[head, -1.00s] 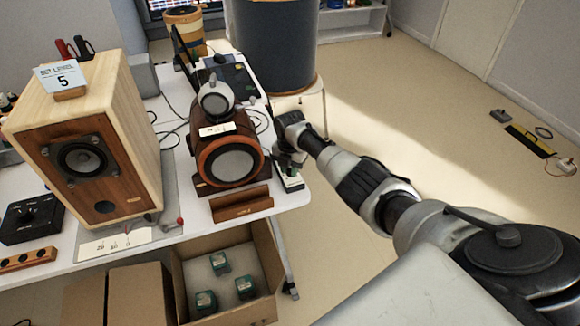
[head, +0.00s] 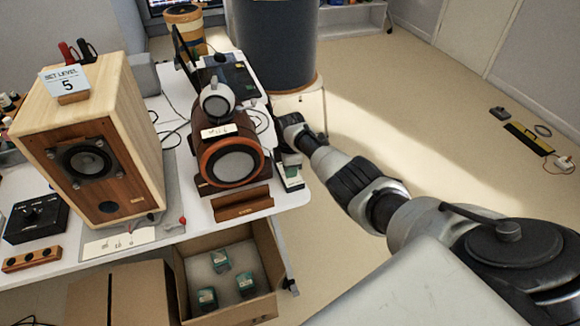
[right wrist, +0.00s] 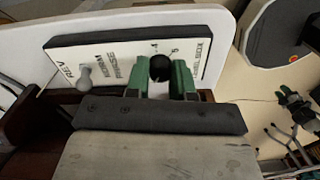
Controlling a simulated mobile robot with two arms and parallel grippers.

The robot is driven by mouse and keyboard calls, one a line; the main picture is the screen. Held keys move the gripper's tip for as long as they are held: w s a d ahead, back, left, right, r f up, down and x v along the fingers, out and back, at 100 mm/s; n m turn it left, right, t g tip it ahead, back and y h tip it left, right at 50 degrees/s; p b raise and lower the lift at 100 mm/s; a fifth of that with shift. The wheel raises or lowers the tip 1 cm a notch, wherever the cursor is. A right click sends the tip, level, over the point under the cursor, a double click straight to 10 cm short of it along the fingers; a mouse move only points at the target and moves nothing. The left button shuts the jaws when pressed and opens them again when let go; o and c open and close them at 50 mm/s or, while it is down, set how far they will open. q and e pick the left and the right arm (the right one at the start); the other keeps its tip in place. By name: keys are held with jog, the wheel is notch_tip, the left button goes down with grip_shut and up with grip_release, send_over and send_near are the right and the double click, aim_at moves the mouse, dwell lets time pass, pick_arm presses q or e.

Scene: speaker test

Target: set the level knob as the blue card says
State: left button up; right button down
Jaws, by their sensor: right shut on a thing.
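The blue card (head: 64,83) stands on top of the wooden speaker and reads SET LEVEL 5. The small white level box (head: 291,174) lies at the table's right edge, beside the round red-brown speaker; it also fills the upper middle of the right wrist view (right wrist: 110,62). Its black level knob (right wrist: 160,67) sits between the green fingertips of my right gripper (right wrist: 167,80), which is shut on it. My right gripper also shows in the head view (head: 285,152). My left gripper is out of view.
A grey toggle lever (right wrist: 84,78) stands on the box near REV and NORMAL. The round speaker (head: 232,160) and a wooden block (head: 241,205) are close left of my right gripper. An open carton (head: 265,255) is below the table edge. Floor at right is mostly clear.

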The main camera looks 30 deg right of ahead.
jog(key=m, duration=0.3)
jog(key=shift+r+m+p, duration=0.1)
jog(key=shift+m+p, duration=0.25)
jog(key=shift+m, duration=0.05)
jog(key=m, duration=0.3)
jog(key=shift+m, duration=0.3)
jog(key=m+p, duration=0.1)
jog(key=m, duration=0.2)
jog(key=shift+m, duration=0.4)
jog(key=m, duration=0.3)
jog(key=shift+m, duration=0.3)
jog(key=m, duration=0.3)
jog(key=shift+m, duration=0.3)
jog(key=m, duration=0.3)
jog(key=shift+m+p, duration=0.3)
jog(key=m, duration=0.4)
jog(key=shift+m, duration=2.1)
